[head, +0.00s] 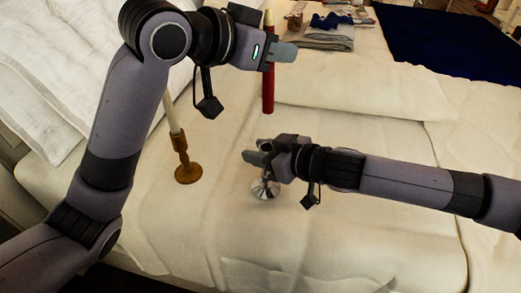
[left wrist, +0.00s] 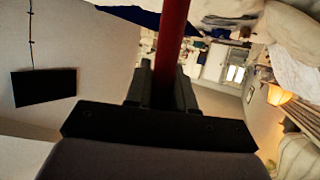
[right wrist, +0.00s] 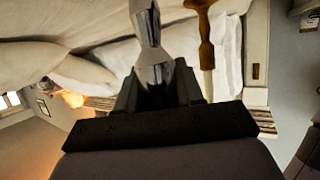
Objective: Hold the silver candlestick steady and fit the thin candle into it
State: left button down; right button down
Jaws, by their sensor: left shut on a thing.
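The thin red candle (head: 268,90) hangs upright above the bed, its lower end clear of the cloth. My left gripper (head: 283,53) is shut on the candle's upper part; the candle also shows between the fingers in the left wrist view (left wrist: 171,45). The silver candlestick (head: 265,189) stands upright on the bed, its upper part hidden by my right gripper (head: 256,151). In the right wrist view the silver candlestick (right wrist: 152,50) lies between the fingers, which look apart around it. The candle is above and slightly right of the candlestick in the head view.
A brown wooden candlestick (head: 186,168) with a white candle (head: 171,112) stands left of the silver one, close to my left arm. Folded clothes (head: 320,33) and a dark blue cloth (head: 450,40) lie at the back. The sheet at the front is clear.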

pick_arm(q)
jog(key=shift+m, duration=0.3)
jog(key=shift+s+f, duration=0.1)
jog(key=shift+f, duration=6.1)
jog(key=shift+f, duration=0.15)
jog(key=c, duration=1)
grip_release()
jog(key=shift+o, duration=0.2)
jog(key=shift+r, duration=0.2)
jog(key=v, duration=1.2)
pick_arm(e)
jog(key=c, duration=0.6)
grip_release()
